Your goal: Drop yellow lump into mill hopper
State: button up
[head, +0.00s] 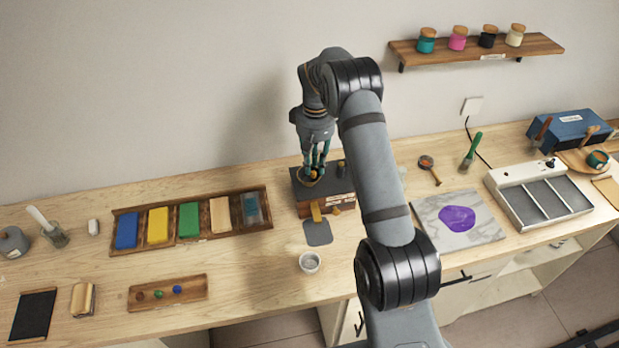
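The mill (341,187) is a dark box with a wooden lower part, standing near the wall at the middle of the bench. Its round hopper (302,182) is on top at the left, partly hidden by my fingers. My gripper (314,170) points down with its fingertips at or just above the hopper mouth. The fingers are small and overlap the hopper, so I cannot tell how far apart they are or whether anything is between them. I cannot make out a yellow lump. The wooden tray (195,292) at the front left holds small brown, green and blue lumps.
A yellowish piece (316,212) sticks out at the mill's front, above a grey pad (318,233). A small white cup (310,262) stands in front. A colour-block tray (115,249) lies left; a marbled slab (485,232) with purple paint lies right.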

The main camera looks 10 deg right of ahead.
jog(key=o, duration=0.4)
jog(key=shift+c, duration=0.2)
notch_tip(320, 180, up, 12)
dwell(0.4)
dwell(0.3)
notch_tip(320, 180, down, 11)
jog(key=shift+s+f, duration=0.1)
jog(key=shift+p, duration=0.4)
notch_tip(320, 180, up, 5)
jog(key=p, duration=0.3)
jog(key=shift+f, duration=0.2)
